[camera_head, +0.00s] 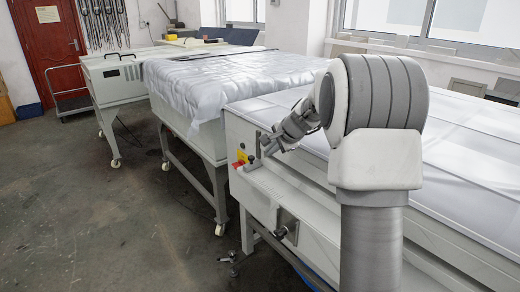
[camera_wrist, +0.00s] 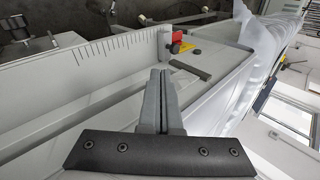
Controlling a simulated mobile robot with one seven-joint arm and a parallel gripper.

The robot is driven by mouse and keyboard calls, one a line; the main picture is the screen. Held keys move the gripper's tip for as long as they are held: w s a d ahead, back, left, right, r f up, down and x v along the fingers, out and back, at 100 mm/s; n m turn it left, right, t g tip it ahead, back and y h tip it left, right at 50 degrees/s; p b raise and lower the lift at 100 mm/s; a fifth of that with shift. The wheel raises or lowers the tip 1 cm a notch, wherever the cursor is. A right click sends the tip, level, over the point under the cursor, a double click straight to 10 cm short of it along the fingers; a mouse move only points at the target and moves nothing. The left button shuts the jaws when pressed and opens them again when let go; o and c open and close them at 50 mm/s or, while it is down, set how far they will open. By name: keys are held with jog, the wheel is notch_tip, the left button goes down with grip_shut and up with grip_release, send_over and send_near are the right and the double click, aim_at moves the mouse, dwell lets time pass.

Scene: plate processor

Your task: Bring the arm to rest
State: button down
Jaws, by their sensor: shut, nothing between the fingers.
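My gripper (camera_wrist: 161,76) is shut and empty. In the wrist view its two grey fingers lie together, pointing toward the edge of the plate processor (camera_wrist: 85,75). In the head view my gripper (camera_head: 267,144) is at the end of my bent arm, near the left end of the closest machine, by the red and yellow switch (camera_head: 241,157). The same switch shows in the wrist view (camera_wrist: 178,42), beyond the fingertips and apart from them. I cannot tell the exact gap between the fingers and the machine top.
The plate processor is a long white machine, partly covered with white sheeting (camera_head: 235,75). A cart (camera_head: 70,98) and a red door (camera_head: 50,40) are at the back left. The concrete floor (camera_head: 80,200) at the left is mostly clear. Windows (camera_head: 470,20) line the right wall.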

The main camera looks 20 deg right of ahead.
jog(key=s+a+r+n+g+p, duration=0.15)
jog(key=s+a+r+n, duration=0.25)
jog(key=s+a+r, duration=0.4)
jog(key=s+a+r+n+p, duration=0.35)
jog(key=s+r, duration=0.25)
jog(key=s, duration=0.4)
jog(key=s+a+r+n+g+h+p, duration=0.1)
jog(key=s+n+p, duration=0.3)
jog(key=s, duration=1.7)
jog(key=a+n, duration=0.1)
jog(key=n, duration=0.3)
jog(key=shift+s+h+p, duration=0.25)
jog(key=shift+h+p, duration=0.05)
jog(key=shift+s+a+r, duration=0.1)
jog(key=shift+s, duration=0.05)
